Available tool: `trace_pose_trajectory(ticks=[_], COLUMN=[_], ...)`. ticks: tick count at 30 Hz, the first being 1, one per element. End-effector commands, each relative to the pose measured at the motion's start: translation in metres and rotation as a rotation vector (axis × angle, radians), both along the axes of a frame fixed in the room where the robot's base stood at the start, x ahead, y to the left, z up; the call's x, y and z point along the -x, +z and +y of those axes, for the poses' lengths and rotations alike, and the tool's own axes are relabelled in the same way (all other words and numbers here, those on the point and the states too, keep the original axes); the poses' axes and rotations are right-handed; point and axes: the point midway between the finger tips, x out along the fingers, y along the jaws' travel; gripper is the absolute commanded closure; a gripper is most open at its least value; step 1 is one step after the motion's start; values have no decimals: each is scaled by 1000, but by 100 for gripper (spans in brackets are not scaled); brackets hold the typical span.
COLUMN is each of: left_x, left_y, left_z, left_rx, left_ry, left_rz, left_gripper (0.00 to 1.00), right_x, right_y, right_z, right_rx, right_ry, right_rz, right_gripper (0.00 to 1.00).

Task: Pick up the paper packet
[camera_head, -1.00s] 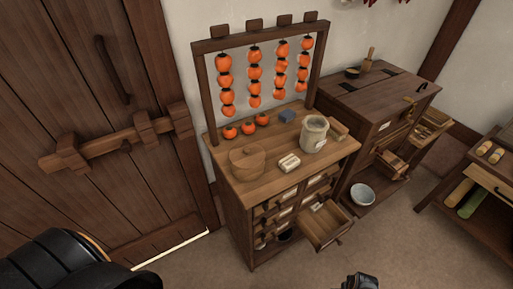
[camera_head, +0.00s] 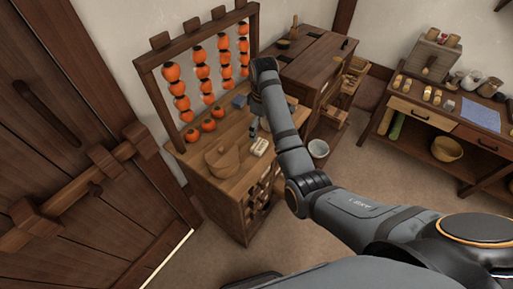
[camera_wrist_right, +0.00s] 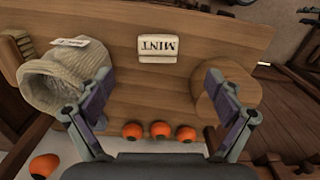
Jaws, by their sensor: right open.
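The paper packet is a small white block labelled MINT (camera_wrist_right: 157,50), lying on the wooden cabinet top in the right wrist view. In the head view the packet (camera_head: 259,147) lies near the front edge of the top. My right gripper (camera_wrist_right: 158,78) is open and empty above the cabinet top, with the packet beyond its fingertips and roughly centred between them. In the head view the right gripper (camera_head: 253,130) shows small, just behind the packet. My left gripper is out of view.
Several orange fruits (camera_wrist_right: 160,129) sit on the top; more hang from a frame (camera_head: 160,90). My arm hides part of the cabinet.

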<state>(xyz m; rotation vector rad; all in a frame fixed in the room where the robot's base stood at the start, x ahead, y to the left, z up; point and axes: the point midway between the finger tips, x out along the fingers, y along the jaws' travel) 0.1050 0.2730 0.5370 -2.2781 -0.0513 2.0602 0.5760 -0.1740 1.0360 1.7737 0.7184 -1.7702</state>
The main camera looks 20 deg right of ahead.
Motion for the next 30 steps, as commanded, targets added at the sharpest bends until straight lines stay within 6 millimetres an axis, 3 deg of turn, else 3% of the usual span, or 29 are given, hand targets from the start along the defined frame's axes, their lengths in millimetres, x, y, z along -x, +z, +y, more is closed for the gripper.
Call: trace_pose_trajectory(ticks=[1,5,12,17,24,29,30], left_x=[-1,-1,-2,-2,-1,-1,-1], left_y=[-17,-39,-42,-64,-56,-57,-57], left_z=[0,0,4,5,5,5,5], left_rx=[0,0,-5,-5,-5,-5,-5], left_ry=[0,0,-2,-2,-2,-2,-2], left_rz=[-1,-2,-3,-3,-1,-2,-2], left_gripper=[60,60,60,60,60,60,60], right_x=[0,0,0,-2,-2,-2,-2], right_y=[-18,-39,-43,-65,-91,-92,-92], right_z=[0,0,0,-2,-3,-3,-3], right_rx=[-1,0,0,0,0,0,0], right_ry=[0,0,-1,-1,-1,-1,-1], right_rz=[1,0,0,0,1,0,0], right_gripper=[8,8,8,8,8,8,12])
